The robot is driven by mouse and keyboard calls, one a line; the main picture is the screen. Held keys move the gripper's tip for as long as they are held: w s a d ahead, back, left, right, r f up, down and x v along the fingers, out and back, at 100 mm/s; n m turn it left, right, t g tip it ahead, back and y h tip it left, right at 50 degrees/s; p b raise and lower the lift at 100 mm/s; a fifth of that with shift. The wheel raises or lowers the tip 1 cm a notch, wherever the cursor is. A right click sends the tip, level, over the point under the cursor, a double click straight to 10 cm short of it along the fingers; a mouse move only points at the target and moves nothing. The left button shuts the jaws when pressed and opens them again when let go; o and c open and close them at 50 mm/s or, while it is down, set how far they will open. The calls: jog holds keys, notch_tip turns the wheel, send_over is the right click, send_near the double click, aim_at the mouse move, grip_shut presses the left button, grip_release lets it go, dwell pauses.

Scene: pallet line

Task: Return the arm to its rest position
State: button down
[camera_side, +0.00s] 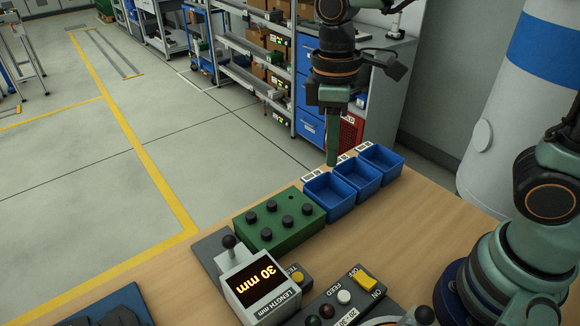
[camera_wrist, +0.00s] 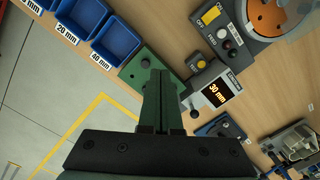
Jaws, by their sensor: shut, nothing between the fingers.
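My gripper (camera_side: 332,158) hangs from the arm with its green fingers pointing down, above the far end of the wooden table near the blue bins. In the wrist view the two fingers of my gripper (camera_wrist: 160,78) lie together with nothing between them. The arm is extended away from its base at the lower right, with the wrist at the top of the side view. Part of the arm is cut off by the picture edge.
Three blue bins (camera_side: 330,204) stand in a row below my gripper. A green block (camera_side: 285,232) with several black pegs is beside them. A length gauge (camera_side: 242,262) reading 30 mm and a feed control box (camera_side: 362,278) stand nearer. A white-and-blue column (camera_side: 525,110) rises behind.

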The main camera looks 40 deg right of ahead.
jog(key=s+d+r+m+t, duration=0.2)
jog(key=d+r+m+t, duration=0.2)
jog(key=d, duration=0.7)
jog(key=m+t, duration=0.2)
jog(key=m, duration=0.2)
jog(key=shift+r, duration=0.1)
dwell(1.9)
